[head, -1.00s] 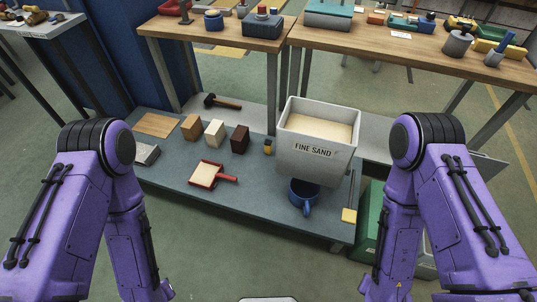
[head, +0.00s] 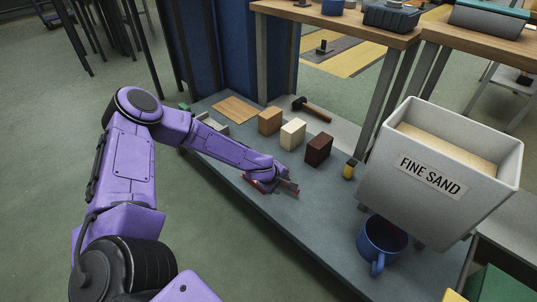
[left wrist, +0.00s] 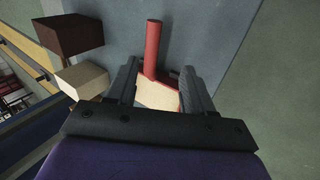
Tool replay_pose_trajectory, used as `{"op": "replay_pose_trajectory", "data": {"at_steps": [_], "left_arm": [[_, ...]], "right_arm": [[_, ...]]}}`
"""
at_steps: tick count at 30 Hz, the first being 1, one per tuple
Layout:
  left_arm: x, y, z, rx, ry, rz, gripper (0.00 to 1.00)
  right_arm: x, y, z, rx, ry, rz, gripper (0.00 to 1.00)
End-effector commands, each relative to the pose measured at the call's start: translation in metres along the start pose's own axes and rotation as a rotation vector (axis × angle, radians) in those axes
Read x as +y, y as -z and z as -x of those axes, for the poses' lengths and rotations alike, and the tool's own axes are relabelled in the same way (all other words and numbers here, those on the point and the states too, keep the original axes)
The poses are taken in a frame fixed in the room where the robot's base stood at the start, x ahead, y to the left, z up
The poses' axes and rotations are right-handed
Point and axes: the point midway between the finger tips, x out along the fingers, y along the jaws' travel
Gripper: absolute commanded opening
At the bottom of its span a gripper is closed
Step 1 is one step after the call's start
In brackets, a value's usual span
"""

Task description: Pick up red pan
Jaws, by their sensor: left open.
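The red pan, a small square dustpan shape with a pale inside, lies on the blue-grey low shelf. In the head view it is mostly hidden under my left gripper (head: 289,187), with only a bit of red pan (head: 254,183) showing. In the left wrist view the red pan's handle (left wrist: 153,48) points up and away, and its pale inside shows between the fingers. The left gripper (left wrist: 160,80) is open, one finger on each side of the pan. I cannot tell whether they touch it. My right gripper is out of view.
An orange-tan block (head: 270,121), a cream block (head: 292,135) and a dark brown block (head: 318,149) stand behind the gripper. A hammer (head: 312,108) lies further back. The blue mug (head: 381,245) and the fine sand bin (head: 440,170) stand to the right.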

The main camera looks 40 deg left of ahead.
Motion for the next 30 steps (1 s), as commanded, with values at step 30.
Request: {"op": "replay_pose_trajectory", "data": {"at_steps": [30], "left_arm": [[0.011, 0.021, -0.108, -0.009, -0.046, 0.051, 0.42]], "right_arm": [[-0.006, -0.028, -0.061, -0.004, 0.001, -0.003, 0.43]]}}
